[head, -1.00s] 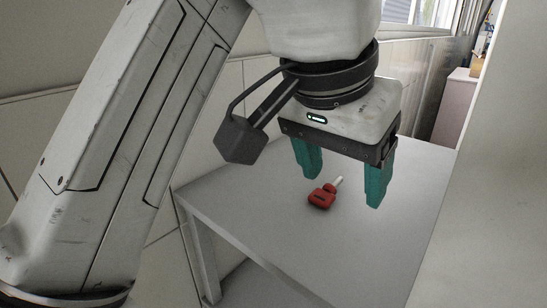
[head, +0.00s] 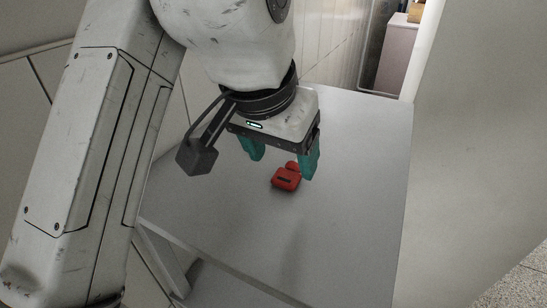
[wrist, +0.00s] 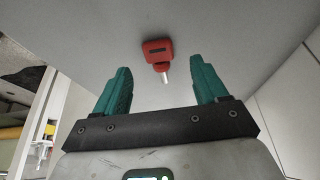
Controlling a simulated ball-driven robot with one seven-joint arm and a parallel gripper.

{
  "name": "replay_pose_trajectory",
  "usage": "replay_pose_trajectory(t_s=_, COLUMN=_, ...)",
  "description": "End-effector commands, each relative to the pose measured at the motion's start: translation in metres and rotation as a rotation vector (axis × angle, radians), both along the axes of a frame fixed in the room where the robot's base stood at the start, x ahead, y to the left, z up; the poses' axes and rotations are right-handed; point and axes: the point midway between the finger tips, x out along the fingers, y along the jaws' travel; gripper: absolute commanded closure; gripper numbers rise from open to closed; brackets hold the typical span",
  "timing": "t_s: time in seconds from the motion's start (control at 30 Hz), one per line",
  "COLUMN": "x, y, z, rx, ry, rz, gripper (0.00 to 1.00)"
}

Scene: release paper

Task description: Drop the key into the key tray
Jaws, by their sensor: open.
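The key (head: 286,179) has a red head and lies on the grey table (head: 345,215). In the wrist view the key (wrist: 158,50) shows its red head and pale shaft, with the shaft pointing toward my gripper. My gripper (head: 281,160) has green fingers, spread apart and empty. It is above the table, with its fingers near the key in the head view. In the wrist view the gripper (wrist: 163,80) has the key beyond the fingertips, between them sideways and apart from both. The key's shaft is mostly hidden in the head view. I see no key tray.
The table is otherwise bare, with free room in front and to the right of the key. A pale wall or panel (head: 470,130) stands close along the table's right side. A tiled wall (head: 330,60) runs behind it.

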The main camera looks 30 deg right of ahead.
Motion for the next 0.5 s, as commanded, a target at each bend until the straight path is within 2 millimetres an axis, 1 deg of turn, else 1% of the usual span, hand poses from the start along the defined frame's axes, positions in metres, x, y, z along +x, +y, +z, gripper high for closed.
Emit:
replay_pose_trajectory(t_s=0.13, x=0.003, y=-0.006, z=-0.020, rx=0.000, ry=0.002, rz=-0.001, gripper=0.28)
replay_pose_trajectory(t_s=0.23, x=0.006, y=-0.009, z=-0.030, rx=-0.001, ry=0.001, rz=0.001, gripper=0.28)
replay_pose_trajectory(t_s=0.33, x=0.007, y=-0.011, z=-0.035, rx=0.000, ry=0.000, rz=0.001, gripper=0.28)
replay_pose_trajectory(t_s=0.5, x=0.007, y=-0.011, z=-0.036, rx=0.000, ry=0.000, rz=0.000, gripper=0.28)
